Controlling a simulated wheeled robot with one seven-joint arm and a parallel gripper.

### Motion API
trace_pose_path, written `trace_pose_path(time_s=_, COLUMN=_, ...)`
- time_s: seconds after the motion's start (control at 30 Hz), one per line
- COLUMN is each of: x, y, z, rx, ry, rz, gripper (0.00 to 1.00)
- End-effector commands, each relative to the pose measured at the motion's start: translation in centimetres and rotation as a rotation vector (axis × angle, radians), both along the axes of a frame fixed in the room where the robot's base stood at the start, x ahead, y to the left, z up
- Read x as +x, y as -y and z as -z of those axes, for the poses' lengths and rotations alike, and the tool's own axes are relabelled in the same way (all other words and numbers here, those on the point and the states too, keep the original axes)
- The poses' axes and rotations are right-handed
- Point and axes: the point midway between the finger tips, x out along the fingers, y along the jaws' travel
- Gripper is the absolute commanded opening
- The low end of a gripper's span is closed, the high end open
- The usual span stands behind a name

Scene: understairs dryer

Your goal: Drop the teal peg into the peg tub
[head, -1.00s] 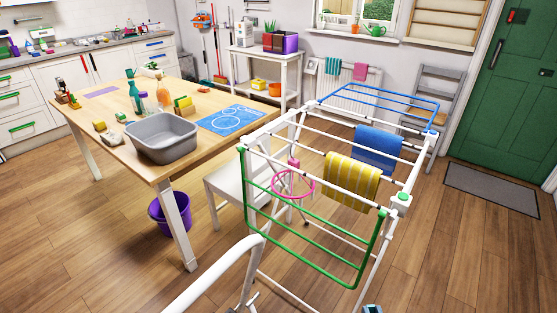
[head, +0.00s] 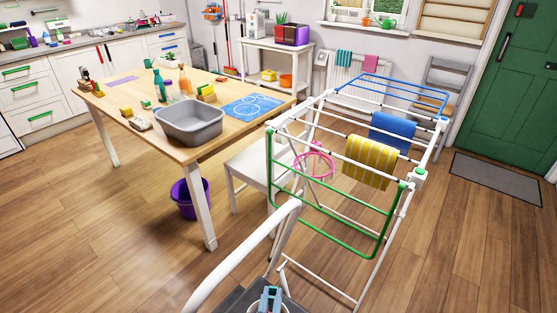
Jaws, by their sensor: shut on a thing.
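My gripper (head: 270,297) shows at the bottom edge of the head view. It is shut on a small teal thing, which appears to be the teal peg (head: 271,293); the peg is small and hard to tell from the fingers. A pale round rim (head: 286,308) shows just beside and below the gripper, cut off by the picture's edge. It looks like the peg tub. The gripper appears over or close to it; the height between them cannot be told, and the tub's inside is mostly hidden.
The drying rack (head: 345,282), with yellow and blue cloths and a pink hoop (head: 313,165), is just beyond. A table (head: 135,103) holds a grey basin (head: 190,124).

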Motion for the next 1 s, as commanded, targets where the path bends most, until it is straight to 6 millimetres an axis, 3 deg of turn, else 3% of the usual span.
trace_pose_path(time_s=0.4, x=0.0, y=-0.1, z=4.8, rx=0.001, ry=0.0, rz=-0.002, gripper=0.0)
trace_pose_path(time_s=0.77, x=0.0, y=0.0, z=5.2, rx=0.001, ry=0.0, rz=-0.001, gripper=0.0)
trace_pose_path(time_s=0.8, x=0.0, y=0.0, z=5.2, rx=0.001, ry=0.0, rz=-0.001, gripper=0.21)
trace_pose_path(time_s=1.0, x=0.0, y=0.0, z=5.2, rx=0.001, ry=0.0, rz=-0.001, gripper=0.4)
